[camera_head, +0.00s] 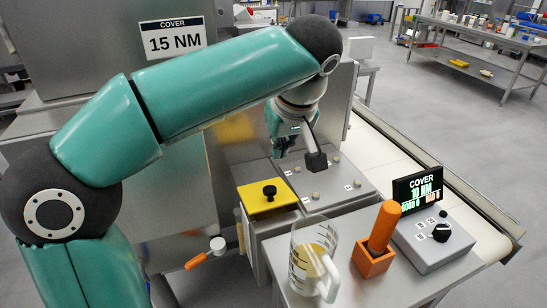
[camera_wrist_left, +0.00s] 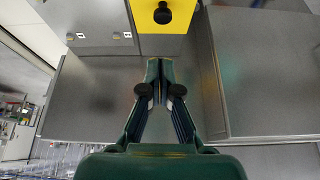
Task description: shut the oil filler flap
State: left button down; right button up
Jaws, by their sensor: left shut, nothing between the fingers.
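A yellow flap (camera_head: 265,197) with a black knob lies about level on top of the low steel cabinet, beside the tall steel machine. It also shows at the top of the left wrist view (camera_wrist_left: 176,42), with its knob near the frame edge. I cannot tell for sure whether it is fully shut. My left gripper (camera_head: 281,152) is shut and empty. In the head view it hangs above and behind the flap; its fingertips (camera_wrist_left: 158,68) show apart from the flap in the wrist view. My right gripper is not in view.
A dark block on a grey bar (camera_head: 316,161) is near the gripper. A measuring jug (camera_head: 314,262), an orange handle in a holder (camera_head: 380,235) and a control box with display (camera_head: 432,240) stand on the front bench. The conveyor (camera_head: 385,150) runs along the right.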

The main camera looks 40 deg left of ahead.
pick_arm(q)
jog(key=d+m+h+p, duration=0.1)
jog(key=r+n+g+h+p, duration=0.1)
jog(key=r+h+p, duration=0.1)
jog(key=p, duration=0.5)
send_over(272, 193)
jog(key=shift+y, duration=0.3)
jog(key=x, duration=0.8)
jog(key=b+x, duration=0.1)
jog(key=x, duration=0.4)
jog(key=shift+s+d, duration=0.2)
jog(key=shift+s, duration=0.2)
jog(key=shift+d+f, duration=0.2)
jog(key=shift+f, duration=0.55)
jog(key=f+b, duration=0.1)
jog(key=b, duration=0.2)
jog(key=s+d+f+y+b, duration=0.1)
jog(key=b, duration=0.2)
jog(key=shift+d+f, duration=0.25)
jog(key=shift+d, duration=0.1)
jog(key=shift+s, duration=0.1)
